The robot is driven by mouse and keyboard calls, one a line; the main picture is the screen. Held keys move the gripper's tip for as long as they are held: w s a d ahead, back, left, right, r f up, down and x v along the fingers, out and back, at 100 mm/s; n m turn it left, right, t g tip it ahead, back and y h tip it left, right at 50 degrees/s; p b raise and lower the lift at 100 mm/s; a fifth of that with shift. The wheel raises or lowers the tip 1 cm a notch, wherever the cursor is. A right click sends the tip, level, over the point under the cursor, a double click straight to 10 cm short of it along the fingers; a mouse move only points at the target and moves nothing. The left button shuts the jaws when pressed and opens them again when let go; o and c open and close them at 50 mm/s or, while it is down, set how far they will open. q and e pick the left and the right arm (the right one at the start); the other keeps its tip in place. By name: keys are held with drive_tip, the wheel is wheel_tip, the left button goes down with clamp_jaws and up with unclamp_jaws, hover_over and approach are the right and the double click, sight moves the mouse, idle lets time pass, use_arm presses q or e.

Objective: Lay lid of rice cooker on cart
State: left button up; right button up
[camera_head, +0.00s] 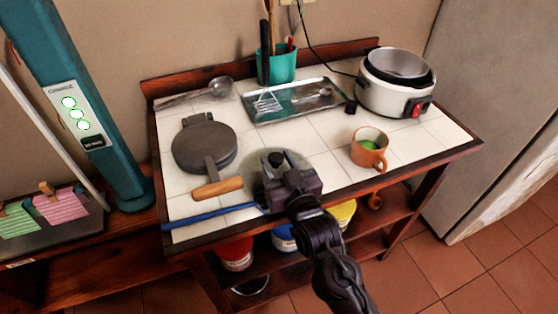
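The rice cooker (394,92) stands open at the cart's back right, white with a dark rim, its grey inner pot showing. The cart (325,168) has a white tiled top in a dark wood frame. A round greyish lid (262,190) is at the cart's front middle, largely covered by my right gripper. A dark knob (276,159) shows just beyond the gripper. My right gripper (290,172) is over the lid, seen from behind and above. My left gripper is out of view.
A waffle iron (204,146) with a wooden handle and a blue stick (215,214) lie left of the lid. An orange mug (368,152) stands right. Behind are a metal tray (292,101), a ladle (220,86) and a teal utensil holder (278,66).

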drive_tip(key=shift+o, duration=1.2)
drive_tip(key=shift+s+r, duration=0.1)
drive_tip(key=shift+s, duration=0.1)
drive_tip(key=shift+w+r, duration=0.1)
drive_tip(key=shift+d+r, duration=0.1)
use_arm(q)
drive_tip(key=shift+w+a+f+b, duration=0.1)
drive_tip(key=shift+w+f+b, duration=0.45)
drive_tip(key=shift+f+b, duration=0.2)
use_arm(e)
drive_tip(key=v, duration=1.2)
drive_tip(key=shift+r, duration=0.1)
